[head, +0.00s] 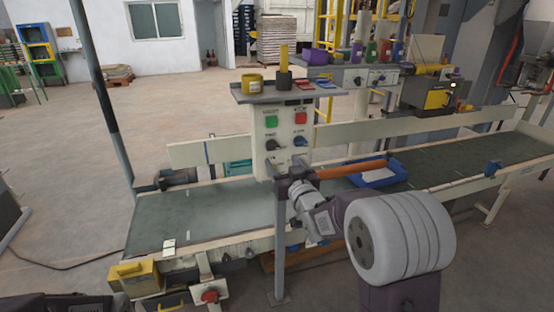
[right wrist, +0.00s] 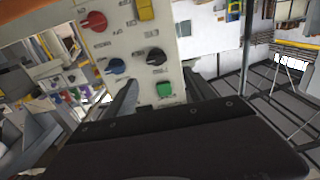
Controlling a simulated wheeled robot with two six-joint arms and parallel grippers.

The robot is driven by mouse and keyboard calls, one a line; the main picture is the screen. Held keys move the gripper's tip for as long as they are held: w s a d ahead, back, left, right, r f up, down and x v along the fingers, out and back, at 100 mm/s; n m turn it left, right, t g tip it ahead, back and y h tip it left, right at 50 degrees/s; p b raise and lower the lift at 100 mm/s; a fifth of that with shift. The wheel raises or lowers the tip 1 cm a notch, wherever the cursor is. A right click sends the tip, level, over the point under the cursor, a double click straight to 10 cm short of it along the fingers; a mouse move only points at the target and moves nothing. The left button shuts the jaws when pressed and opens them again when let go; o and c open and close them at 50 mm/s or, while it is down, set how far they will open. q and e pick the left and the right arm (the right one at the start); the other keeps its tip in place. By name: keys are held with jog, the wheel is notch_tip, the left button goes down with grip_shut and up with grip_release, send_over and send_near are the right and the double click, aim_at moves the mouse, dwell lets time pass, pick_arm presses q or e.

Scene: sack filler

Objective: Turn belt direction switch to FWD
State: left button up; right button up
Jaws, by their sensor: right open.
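The control panel (head: 285,157) is a pale upright box above the belt. It has a black knob (head: 271,144) on the left and a blue knob (head: 300,142) on the right. The labels are too small to read, so I cannot tell for sure which knob sets belt direction or where it points. The right wrist view shows the panel upside down, with the black knob (right wrist: 156,56) and blue knob (right wrist: 116,66). My right gripper (head: 286,179) is open before the panel's lower part, below both knobs, and hides what is there.
A green button (head: 271,121) and red button (head: 301,118) sit above the knobs. The right wrist view adds a red knob (right wrist: 95,20) and yellow switch (right wrist: 145,10). A shelf (head: 270,95) overhangs the panel. The belt (head: 226,206) runs below, with a blue tray (head: 378,178) to the right.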

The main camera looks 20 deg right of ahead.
aim_at(274, 148)
jog(key=w, duration=0.5)
jog(key=w+p, duration=0.1)
jog(key=w, duration=0.3)
jog(key=shift+w+d+f, duration=0.15)
jog(key=shift+w+f, duration=0.05)
jog(key=shift+w, duration=0.2)
jog(key=shift+s, duration=0.1)
jog(key=shift+c, duration=0.3)
